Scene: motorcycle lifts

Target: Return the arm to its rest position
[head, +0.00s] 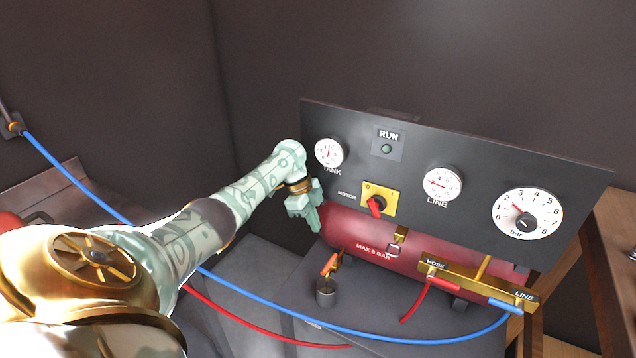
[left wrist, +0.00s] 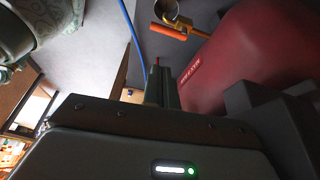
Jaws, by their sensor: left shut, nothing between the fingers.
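My left arm reaches in from the left in the head view. My left gripper (head: 312,218) is shut and empty, beside the left end of the red tank (head: 345,228) and below the dark panel (head: 330,185). In the left wrist view its closed fingers (left wrist: 161,85) point up the picture, with the red tank (left wrist: 262,50) to their right. I cannot tell whether the fingers touch the tank. My right gripper is in neither view.
A yellow switch plate with a red motor knob (head: 376,205) is right of the gripper. An orange-handled valve (head: 329,265) stands below it. A blue hose (head: 260,306) and a red hose (head: 265,333) cross below the arm. Gauges line the panel.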

